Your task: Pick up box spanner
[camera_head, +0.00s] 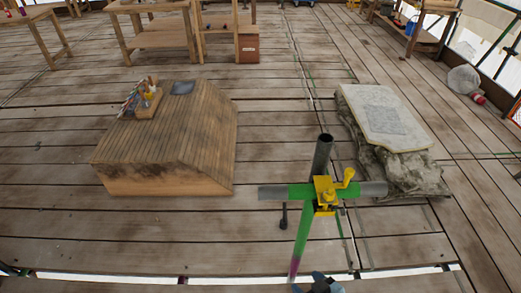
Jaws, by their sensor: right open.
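A green and grey scaffold tube joint (300,192) with a yellow clamp (328,192) stands in front of me, right of centre. A small dark, rod-like piece (284,216) shows just below its left crossbar; I cannot tell whether it is the box spanner. A wooden tray (146,104) with several small tools lies on the sloped plank block; they are too small to tell apart. My right gripper (320,284) is at the bottom edge, below the foot of the green tube, partly cut off. It is open, and nothing shows between its fingers. My left gripper is not seen.
The sloped plank block (205,130) stands on the plank floor at left. Stone slabs (385,118) lie stacked at right. Wooden workbenches (160,38) stand at the back. A gap in the floor runs along the front. Floor between block and slabs is mostly clear behind the tubes.

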